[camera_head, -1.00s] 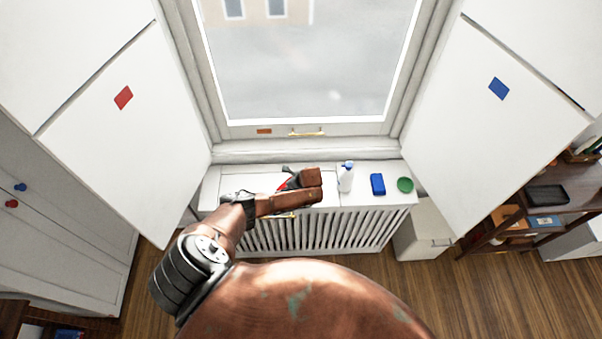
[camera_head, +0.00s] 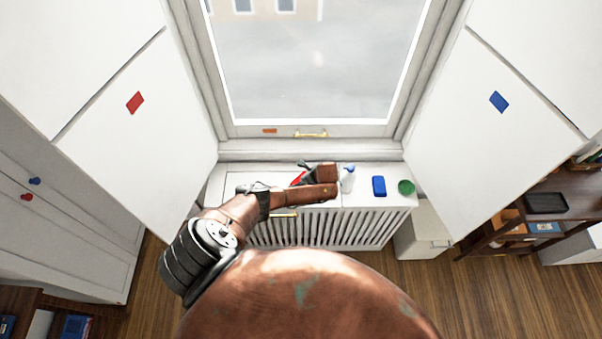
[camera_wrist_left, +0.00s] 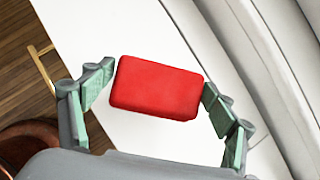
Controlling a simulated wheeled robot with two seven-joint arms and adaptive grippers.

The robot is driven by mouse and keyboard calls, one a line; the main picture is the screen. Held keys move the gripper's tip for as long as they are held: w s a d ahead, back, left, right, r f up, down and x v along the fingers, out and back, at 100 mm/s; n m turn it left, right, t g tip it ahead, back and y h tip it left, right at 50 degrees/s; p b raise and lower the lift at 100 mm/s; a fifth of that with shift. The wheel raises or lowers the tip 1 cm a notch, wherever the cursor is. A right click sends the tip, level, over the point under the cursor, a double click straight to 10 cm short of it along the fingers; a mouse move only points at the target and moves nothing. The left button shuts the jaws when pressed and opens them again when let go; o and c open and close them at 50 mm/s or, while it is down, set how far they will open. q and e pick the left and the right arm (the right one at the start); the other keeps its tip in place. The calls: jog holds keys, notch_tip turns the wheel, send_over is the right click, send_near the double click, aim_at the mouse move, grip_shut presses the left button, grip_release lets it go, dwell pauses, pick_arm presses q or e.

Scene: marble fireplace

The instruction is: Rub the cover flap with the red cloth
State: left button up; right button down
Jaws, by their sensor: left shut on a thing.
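The red cloth (camera_wrist_left: 156,88) is a rounded red block in the left wrist view. My left gripper (camera_wrist_left: 158,84) is shut on it, with a green-padded finger at each end. In the head view my left gripper (camera_head: 318,182) is over the radiator cover's top, and a little of the red cloth (camera_head: 298,178) shows beside it. The cover flap (camera_head: 235,180) is the white panel on the left part of that top; my arm hides some of it. The flap's white surface (camera_wrist_left: 100,25) lies under the cloth in the wrist view. I cannot tell whether they touch. My right gripper is not in view.
A white spray bottle with a blue head (camera_head: 347,179) stands close right of my left gripper. A blue sponge-like block (camera_head: 379,186) and a green round thing (camera_head: 406,187) lie farther right. A brass handle (camera_head: 284,215) is on the cover's front. The window (camera_head: 310,65) is behind.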

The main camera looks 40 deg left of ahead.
pick_arm(q)
jog(key=shift+s+a+r+p, duration=0.1)
jog(key=shift+r+p, duration=1.3)
jog(key=shift+r, duration=0.3)
jog(key=shift+f, duration=0.1)
